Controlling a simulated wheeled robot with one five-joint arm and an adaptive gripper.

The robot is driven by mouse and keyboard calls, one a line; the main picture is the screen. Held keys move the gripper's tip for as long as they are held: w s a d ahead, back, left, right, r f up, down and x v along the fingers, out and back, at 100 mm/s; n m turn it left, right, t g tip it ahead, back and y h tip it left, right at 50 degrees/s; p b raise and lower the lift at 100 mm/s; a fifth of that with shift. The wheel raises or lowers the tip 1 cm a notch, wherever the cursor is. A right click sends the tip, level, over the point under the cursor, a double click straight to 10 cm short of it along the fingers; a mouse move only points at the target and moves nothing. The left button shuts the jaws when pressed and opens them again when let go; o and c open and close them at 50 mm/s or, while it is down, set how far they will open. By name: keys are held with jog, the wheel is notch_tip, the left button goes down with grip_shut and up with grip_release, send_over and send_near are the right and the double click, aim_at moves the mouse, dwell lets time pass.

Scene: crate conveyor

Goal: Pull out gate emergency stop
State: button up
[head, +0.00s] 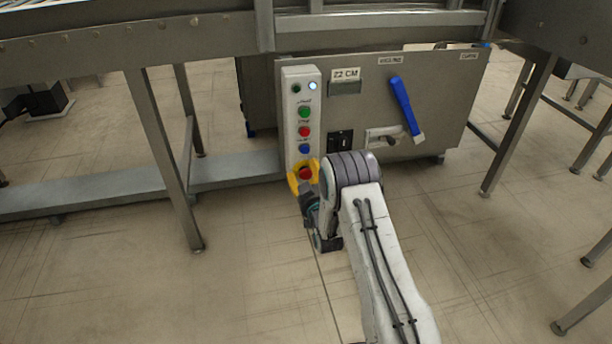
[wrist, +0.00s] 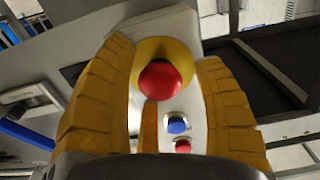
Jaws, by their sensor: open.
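The gate emergency stop is a red mushroom button (head: 305,174) on a yellow base at the bottom of the white control panel (head: 291,120). In the wrist view the red button (wrist: 160,80) sits between the two yellow finger pads of my gripper (wrist: 172,95). My gripper is open, with one finger on each side of the button. I cannot tell whether the pads touch it. In the head view my arm covers part of the area right of the button, and my gripper (head: 306,180) shows at the panel's lower end.
Above the stop are a blue button (head: 305,149), a red button (head: 304,131) and a green button (head: 304,112). A blue-handled lever (head: 404,105) is mounted on the grey cabinet (head: 440,110) to the right. Conveyor legs (head: 165,160) stand left; open floor lies in front.

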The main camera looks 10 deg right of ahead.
jog(key=shift+c, duration=0.2)
jog(key=c, duration=1.2)
jog(key=shift+s, duration=0.2)
grip_shut()
jog(key=shift+s, duration=0.6)
jog(key=shift+w, duration=0.1)
jog(key=o, duration=1.2)
grip_release()
